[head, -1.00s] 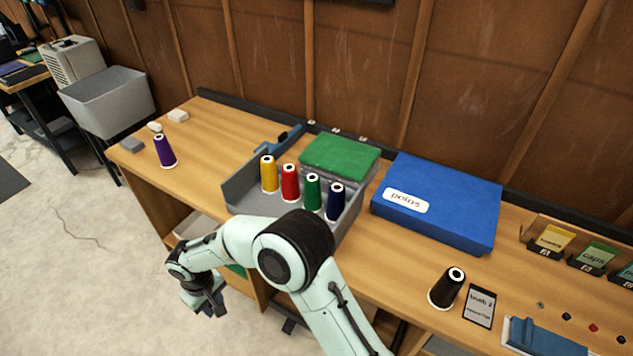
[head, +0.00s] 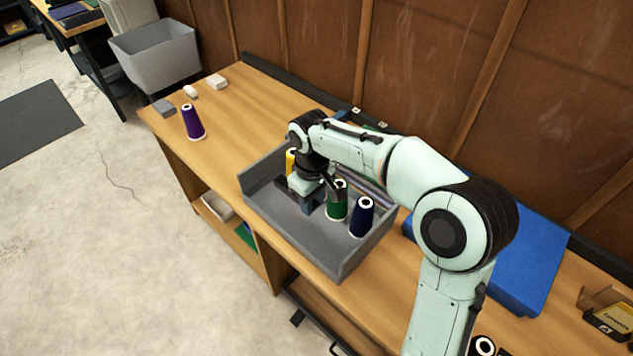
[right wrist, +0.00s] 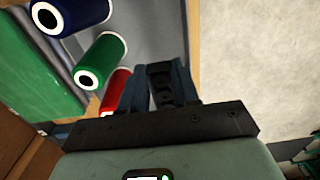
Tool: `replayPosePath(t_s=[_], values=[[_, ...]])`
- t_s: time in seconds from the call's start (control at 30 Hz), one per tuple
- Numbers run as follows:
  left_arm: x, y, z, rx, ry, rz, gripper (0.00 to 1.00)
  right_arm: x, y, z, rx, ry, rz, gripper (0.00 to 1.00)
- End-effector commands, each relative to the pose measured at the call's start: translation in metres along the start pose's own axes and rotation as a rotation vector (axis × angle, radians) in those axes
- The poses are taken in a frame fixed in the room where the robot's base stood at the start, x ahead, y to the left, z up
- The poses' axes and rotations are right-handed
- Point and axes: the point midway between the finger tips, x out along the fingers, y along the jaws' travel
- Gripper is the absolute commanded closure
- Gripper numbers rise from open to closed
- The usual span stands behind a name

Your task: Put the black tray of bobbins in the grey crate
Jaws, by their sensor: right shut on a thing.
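The grey crate (head: 277,222) stands on the bench, low at the front, with thread cones standing along its back. My right gripper (head: 309,205) points down inside the crate's outline, in front of the cones. In the right wrist view, its blue-grey fingers are shut on a small black piece with recesses, apparently the black tray of bobbins (right wrist: 160,88). The head view mostly hides this piece, and I cannot tell whether it touches the crate floor. My left gripper is not in view.
The yellow (head: 291,160), green (head: 337,203) and navy (head: 361,219) cones stand close to my gripper; the red cone (right wrist: 116,88) shows in the right wrist view. A blue box (head: 540,265) lies to the right.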

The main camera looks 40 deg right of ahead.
Motion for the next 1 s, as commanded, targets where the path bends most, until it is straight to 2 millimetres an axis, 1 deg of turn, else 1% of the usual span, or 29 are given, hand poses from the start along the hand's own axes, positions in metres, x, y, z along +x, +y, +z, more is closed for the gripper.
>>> replayPosePath(t_s=[0.03,0.13,0.37,0.73,1.0], values=[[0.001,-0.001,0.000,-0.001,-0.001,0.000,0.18,-0.003,0.002,0.003,-0.001,0.002,0.000,0.98],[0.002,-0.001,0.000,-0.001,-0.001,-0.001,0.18,-0.005,0.004,0.005,-0.005,0.002,-0.001,0.98],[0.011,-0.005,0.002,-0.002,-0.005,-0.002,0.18,0.005,0.004,0.006,-0.005,0.000,-0.001,0.98],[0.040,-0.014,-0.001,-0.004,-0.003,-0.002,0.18,0.041,0.004,0.006,-0.004,0.000,-0.001,0.98],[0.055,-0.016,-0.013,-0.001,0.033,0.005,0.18,0.067,0.004,0.006,-0.004,-0.001,-0.001,0.98]])
